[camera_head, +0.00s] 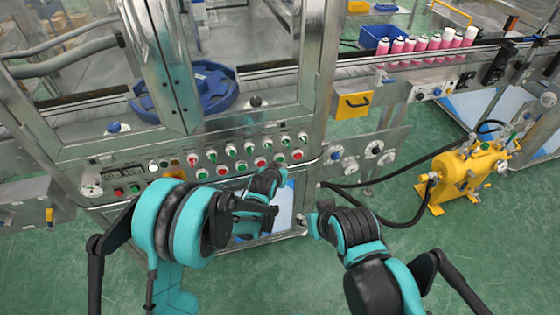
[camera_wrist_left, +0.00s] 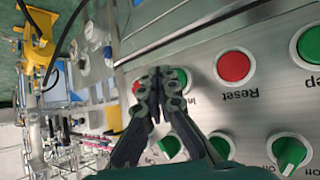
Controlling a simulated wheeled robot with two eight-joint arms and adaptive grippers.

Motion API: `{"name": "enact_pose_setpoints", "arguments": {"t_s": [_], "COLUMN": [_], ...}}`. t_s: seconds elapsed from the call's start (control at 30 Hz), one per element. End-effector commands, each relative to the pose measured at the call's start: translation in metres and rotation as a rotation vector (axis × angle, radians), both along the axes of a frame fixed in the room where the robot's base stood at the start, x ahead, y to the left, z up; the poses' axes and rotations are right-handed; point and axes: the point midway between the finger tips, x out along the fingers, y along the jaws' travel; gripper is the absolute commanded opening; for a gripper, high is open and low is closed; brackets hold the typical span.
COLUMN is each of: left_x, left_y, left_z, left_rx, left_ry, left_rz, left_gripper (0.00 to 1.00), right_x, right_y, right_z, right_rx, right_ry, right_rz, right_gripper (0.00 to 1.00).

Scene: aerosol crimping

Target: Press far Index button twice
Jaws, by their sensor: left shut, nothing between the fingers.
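The control panel (camera_head: 215,160) on the machine front carries rows of red and green buttons and knobs. In the left wrist view it appears upside down, with a red button labelled Reset (camera_wrist_left: 233,67). A green button (camera_wrist_left: 181,78), with a label starting "In", is partly hidden behind my left gripper (camera_wrist_left: 158,73). A red button (camera_wrist_left: 136,88) shows just left of the fingers. The left gripper is shut and empty, with its tips over the green button; contact cannot be told. In the head view my left gripper (camera_head: 275,178) is by the panel's right part. My right arm's end is low at centre right, its fingers unclear.
Green selector knobs (camera_wrist_left: 290,152) sit beside the button row. A yellow pump unit (camera_head: 465,175) with black hoses stands right of the machine. Pink cans (camera_head: 420,43) line the conveyor at the back right. Green floor is clear at the lower right.

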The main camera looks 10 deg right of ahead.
Motion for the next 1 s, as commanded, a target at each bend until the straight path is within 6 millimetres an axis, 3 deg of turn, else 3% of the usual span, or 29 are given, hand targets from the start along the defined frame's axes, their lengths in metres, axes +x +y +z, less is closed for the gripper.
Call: {"name": "enact_pose_setpoints", "arguments": {"t_s": [1.0], "left_x": [0.012], "left_y": [0.001], "left_z": [0.0], "left_rx": [0.001], "left_ry": [0.0], "left_rz": [0.001], "left_gripper": [0.0], "right_x": [0.0], "right_y": [0.0], "right_z": [0.0], "right_rx": [0.0], "right_ry": [0.0], "right_rz": [0.0], "right_gripper": [0.4]}}
